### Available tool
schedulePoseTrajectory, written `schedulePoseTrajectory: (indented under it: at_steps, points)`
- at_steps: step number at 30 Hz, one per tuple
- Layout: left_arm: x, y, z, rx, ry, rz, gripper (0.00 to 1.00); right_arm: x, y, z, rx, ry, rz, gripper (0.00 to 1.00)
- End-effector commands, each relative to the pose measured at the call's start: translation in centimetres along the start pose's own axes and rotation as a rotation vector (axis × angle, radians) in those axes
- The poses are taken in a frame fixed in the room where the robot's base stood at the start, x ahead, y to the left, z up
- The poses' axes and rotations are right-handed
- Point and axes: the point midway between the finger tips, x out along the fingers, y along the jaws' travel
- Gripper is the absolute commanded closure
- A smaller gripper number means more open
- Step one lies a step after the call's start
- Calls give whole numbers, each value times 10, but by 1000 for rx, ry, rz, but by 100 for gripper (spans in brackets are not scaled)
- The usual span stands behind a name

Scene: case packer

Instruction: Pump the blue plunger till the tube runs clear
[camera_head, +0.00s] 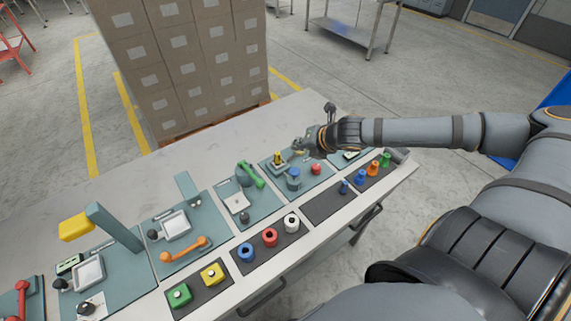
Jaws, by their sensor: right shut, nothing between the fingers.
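A small blue cylinder (293,179), which looks like the blue plunger, stands upright on a teal panel (306,184) near the far right part of the bench. A yellow-topped upright piece (278,159) and a red knob (316,168) are on the same panel. I cannot make out a clear tube or its contents. My right gripper (297,148) reaches in from the right, shut and empty, just beyond and above the blue cylinder, apart from it. Its fingers are small here and partly overlap the panel's back edge. My left gripper is not in view.
Neighbouring panels carry a green handle (252,174), an orange handle (185,249) and a yellow block on a post (75,227). Coloured knobs and pegs line the bench front (400,176). The bench's back strip is bare. Stacked cartons (190,60) stand behind it.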

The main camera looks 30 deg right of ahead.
Motion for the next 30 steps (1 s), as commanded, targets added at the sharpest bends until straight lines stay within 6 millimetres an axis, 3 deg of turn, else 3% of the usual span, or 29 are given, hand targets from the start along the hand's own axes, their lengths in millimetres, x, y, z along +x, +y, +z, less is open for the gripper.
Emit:
schedulePoseTrajectory:
  at_steps: [17, 30]
  points:
    - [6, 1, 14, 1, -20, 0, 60, 2, 1, -2, -51, 5, 4, 100]
    - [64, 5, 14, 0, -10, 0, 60, 43, -29, -30, -51, 5, 5, 100]
